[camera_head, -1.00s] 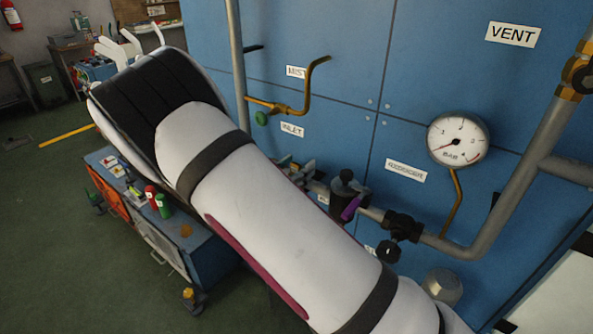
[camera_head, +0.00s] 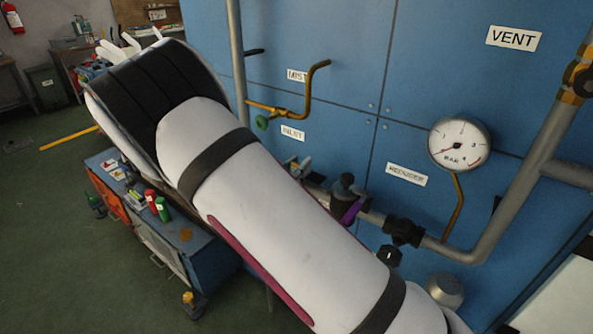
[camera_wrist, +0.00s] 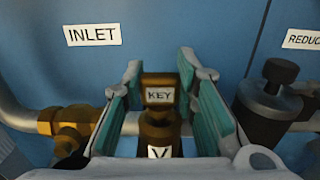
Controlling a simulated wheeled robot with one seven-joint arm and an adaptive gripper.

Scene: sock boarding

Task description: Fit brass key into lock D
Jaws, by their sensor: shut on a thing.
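A brass block labelled KEY (camera_wrist: 158,82) is between the teal pads of my gripper (camera_wrist: 160,90) in the wrist view. My gripper is shut on this brass key. Below the block is a brass neck, then a part with a V label (camera_wrist: 160,152). I cannot tell whether the V part belongs to the key or to a fitting on the pipe. In the head view my gripper (camera_head: 298,168) shows only in part beyond my arm, beside the pipe. No lock marked D can be made out.
A brass fitting (camera_wrist: 72,124) on the pipe is at left and a dark reducer valve (camera_wrist: 268,92) is close at right. A blue panel (camera_wrist: 215,30) stands behind. In the head view a gauge (camera_head: 459,144) and a bent brass pipe (camera_head: 308,88) project from it.

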